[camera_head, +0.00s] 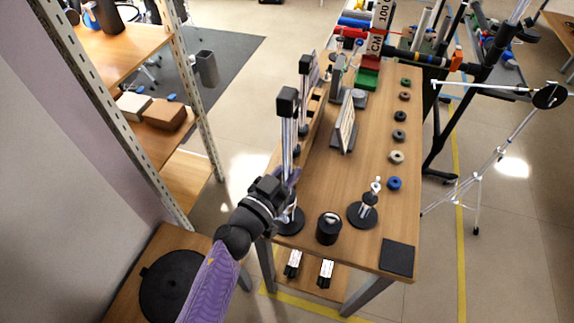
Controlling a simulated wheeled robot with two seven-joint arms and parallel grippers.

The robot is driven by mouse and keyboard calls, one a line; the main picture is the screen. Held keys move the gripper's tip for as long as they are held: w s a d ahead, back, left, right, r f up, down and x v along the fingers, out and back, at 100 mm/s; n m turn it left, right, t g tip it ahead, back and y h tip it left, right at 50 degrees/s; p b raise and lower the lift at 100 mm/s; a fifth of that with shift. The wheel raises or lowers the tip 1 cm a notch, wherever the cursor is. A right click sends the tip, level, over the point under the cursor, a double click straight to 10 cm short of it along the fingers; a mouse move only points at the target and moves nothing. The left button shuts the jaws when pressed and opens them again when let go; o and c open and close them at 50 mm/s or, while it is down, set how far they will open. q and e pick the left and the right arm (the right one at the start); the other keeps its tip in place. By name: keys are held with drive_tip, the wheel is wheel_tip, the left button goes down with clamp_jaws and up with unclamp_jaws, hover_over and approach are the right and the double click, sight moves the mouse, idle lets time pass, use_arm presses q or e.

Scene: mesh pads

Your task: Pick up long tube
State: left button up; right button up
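A long silver tube (287,143) with a black square cap stands upright at the near left edge of the wooden table (345,205). Its lower end comes down at a round black base (290,222). A second silver tube with a black cap (303,96) stands behind it, further along the same edge. My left gripper (291,178) is at the lower part of the near tube, with its purple-tinted fingers beside or around it. The fingers are small and partly hidden, so I cannot tell if they grip it. My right gripper is not in view.
A black cup (329,228) and a small metal stand (364,209) are close to the right of the base. Several ring-shaped pieces line the table's right side. A shelf (166,142) is at left, and a tripod (480,178) stands at right.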

sight(280, 107)
use_arm(q)
clamp_jaws()
drive_tip(key=shift+r, duration=0.3)
wheel_tip(280, 107, up, 18)
drive_tip(key=p, duration=1.4)
drive_tip(key=shift+f+p, duration=0.25)
drive_tip(key=shift+p, duration=0.15)
